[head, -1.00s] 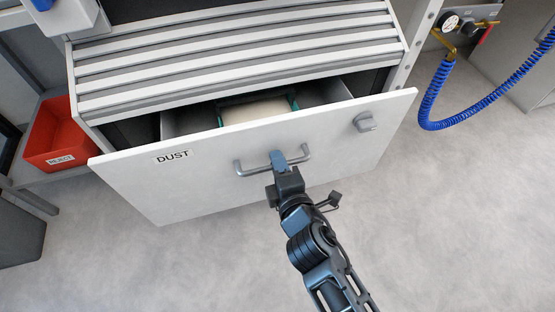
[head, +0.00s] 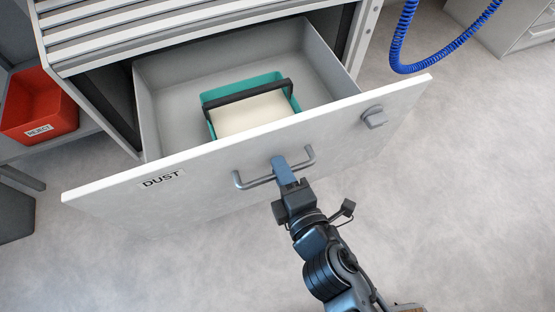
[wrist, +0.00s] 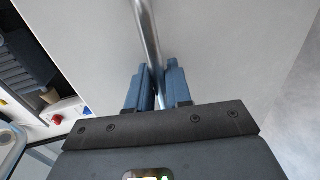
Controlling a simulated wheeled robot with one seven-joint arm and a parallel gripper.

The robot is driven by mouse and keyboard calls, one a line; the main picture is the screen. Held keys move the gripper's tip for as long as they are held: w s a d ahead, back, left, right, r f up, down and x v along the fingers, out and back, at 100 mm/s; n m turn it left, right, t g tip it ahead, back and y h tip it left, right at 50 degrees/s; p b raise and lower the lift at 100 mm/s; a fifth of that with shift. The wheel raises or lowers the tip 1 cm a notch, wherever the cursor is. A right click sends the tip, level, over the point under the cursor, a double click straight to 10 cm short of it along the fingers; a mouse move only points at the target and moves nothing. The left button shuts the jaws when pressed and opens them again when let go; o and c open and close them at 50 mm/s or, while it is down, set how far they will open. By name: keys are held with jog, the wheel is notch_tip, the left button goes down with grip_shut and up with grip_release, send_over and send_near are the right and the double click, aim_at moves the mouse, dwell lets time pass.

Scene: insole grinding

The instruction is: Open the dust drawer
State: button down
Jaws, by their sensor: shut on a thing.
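The dust drawer (head: 230,165), a white-fronted drawer labelled DUST, stands well out from the cabinet in the head view. Its grey bar handle (head: 256,182) is on the front panel. My gripper (head: 281,167) is shut on the handle near its middle. The wrist view shows the metal bar (wrist: 148,35) running between the two blue fingers (wrist: 157,88). Inside the drawer is a teal bin (head: 247,80) with a dark carrying bar and pale contents. A grey latch or knob (head: 374,117) sits on the right of the drawer front.
A red REJECT bin (head: 38,105) stands on a shelf at the left. The slatted cabinet (head: 190,25) is behind the drawer. A blue coiled hose (head: 405,50) hangs at the upper right. The grey floor (head: 460,200) at the right is clear.

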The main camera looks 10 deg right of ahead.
jog(key=shift+s+d, duration=0.1)
jog(key=c, duration=1.2)
grip_release()
jog(key=shift+v, duration=3.85)
jog(key=shift+s+d, duration=0.1)
jog(key=shift+s, duration=0.05)
jog(key=s+d+r+m+h, duration=0.2)
jog(key=s+d+r+m, duration=0.4)
jog(key=s+d+m, duration=0.3)
jog(key=s+d+r+m+h, duration=0.2)
jog(key=s+d+r+m, duration=0.35)
jog(key=s+m, duration=0.5)
jog(key=shift+m, duration=0.85)
jog(key=r+p, duration=0.4)
jog(key=r, duration=0.1)
jog(key=r+p, duration=0.4)
jog(key=p, duration=0.1)
jog(key=d+r+p, duration=0.1)
jog(key=r+p, duration=0.4)
jog(key=shift+w+r, duration=0.2)
jog(key=shift+r, duration=0.1)
